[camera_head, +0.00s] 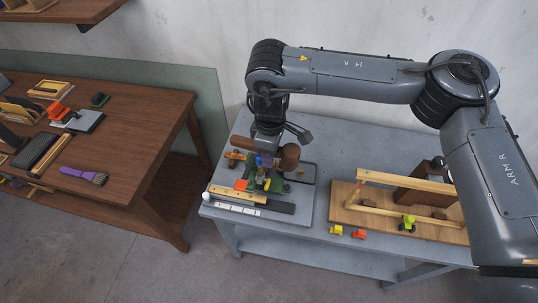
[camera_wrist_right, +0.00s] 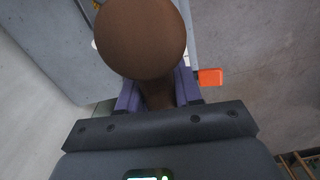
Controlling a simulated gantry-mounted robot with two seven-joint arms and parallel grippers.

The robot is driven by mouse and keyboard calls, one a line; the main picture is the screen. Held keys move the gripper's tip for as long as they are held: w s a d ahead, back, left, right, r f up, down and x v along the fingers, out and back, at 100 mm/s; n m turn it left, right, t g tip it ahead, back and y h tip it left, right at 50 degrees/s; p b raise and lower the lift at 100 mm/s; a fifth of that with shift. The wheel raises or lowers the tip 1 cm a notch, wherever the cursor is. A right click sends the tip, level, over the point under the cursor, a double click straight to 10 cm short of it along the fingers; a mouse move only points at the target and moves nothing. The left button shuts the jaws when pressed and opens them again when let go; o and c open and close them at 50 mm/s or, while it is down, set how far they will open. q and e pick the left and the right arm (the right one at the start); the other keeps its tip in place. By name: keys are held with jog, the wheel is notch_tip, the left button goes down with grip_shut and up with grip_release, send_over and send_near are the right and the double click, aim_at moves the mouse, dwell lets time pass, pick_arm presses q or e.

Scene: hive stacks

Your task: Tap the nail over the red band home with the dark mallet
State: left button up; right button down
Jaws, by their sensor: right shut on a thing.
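My right gripper (camera_head: 264,158) is shut on the dark mallet and holds it above the grey tray at the left of the bench. The mallet's round brown head (camera_head: 290,153) is to the right of the fingers, and its handle (camera_head: 243,144) sticks out to the left. In the right wrist view the mallet head (camera_wrist_right: 141,38) fills the upper middle, with its handle between the purple fingers (camera_wrist_right: 157,95). A pale wooden frame (camera_head: 405,181) stands on a board to the right, apart from the mallet. A small red mark (camera_head: 358,173) shows near its left end. I cannot make out the nails. My left gripper is out of view.
The grey tray (camera_head: 305,205) holds wooden strips and small coloured pieces under my right gripper. Yellow (camera_head: 336,230) and orange (camera_head: 359,235) pieces lie before the frame. A brown table (camera_head: 150,130) with brushes and tools stands left, across a floor gap.

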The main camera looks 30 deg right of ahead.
jog(key=s+d+r+n+p, duration=0.3)
jog(key=d+r+n+p, duration=0.35)
jog(key=p, duration=0.55)
jog(key=s+d+f+p, duration=0.4)
jog(key=s+d+p, duration=0.3)
jog(key=s+d, duration=0.4)
jog(key=shift+d+n, duration=0.15)
jog(key=shift+n, duration=0.2)
jog(key=shift+r, duration=0.1)
jog(key=shift+p, duration=0.5)
